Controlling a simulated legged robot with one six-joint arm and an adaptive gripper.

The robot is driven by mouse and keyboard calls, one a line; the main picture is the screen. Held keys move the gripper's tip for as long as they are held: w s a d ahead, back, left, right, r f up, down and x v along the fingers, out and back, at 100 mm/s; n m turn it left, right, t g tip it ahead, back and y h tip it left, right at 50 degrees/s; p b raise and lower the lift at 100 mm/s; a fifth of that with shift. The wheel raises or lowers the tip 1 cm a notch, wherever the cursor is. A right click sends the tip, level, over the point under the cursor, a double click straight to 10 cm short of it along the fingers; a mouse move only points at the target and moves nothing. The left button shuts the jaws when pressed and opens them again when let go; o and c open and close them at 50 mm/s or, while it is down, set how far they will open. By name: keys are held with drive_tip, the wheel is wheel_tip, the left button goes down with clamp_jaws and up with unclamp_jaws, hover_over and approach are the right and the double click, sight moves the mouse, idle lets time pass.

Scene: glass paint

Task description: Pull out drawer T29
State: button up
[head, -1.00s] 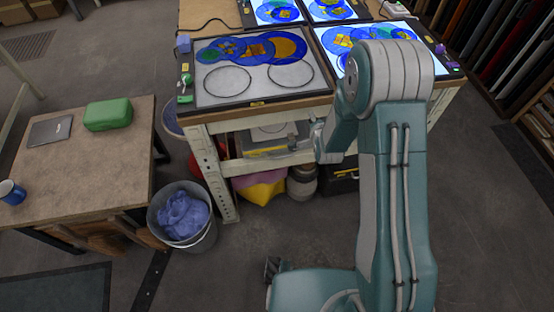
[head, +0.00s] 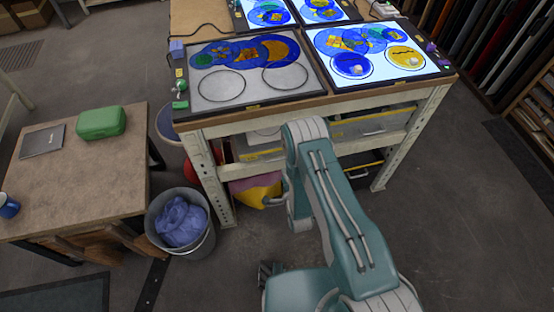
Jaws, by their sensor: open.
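The workbench (head: 290,113) has drawers below its top. A grey drawer front with a yellow strip (head: 259,156) shows at the left, partly behind my arm. Another grey drawer with a yellow strip (head: 375,124) shows at the right, and a dark drawer (head: 362,172) is below it. Their labels are too small to read, so I cannot tell which is T29. No drawer visibly stands out. My gripper (head: 276,200) shows only as a small grey part left of my arm, low in front of the bench. It is open; most of it is hidden behind my arm.
A bin (head: 208,232) with blue cloth stands left of the bench. A side table (head: 85,175) holds a green case (head: 101,122). A yellow object (head: 257,194) lies under the bench. Light panels with painted glass cover its top. Floor is clear at right.

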sight(278, 159)
drive_tip(key=x, duration=0.9)
drive_tip(key=shift+w+a, duration=0.1)
clamp_jaws()
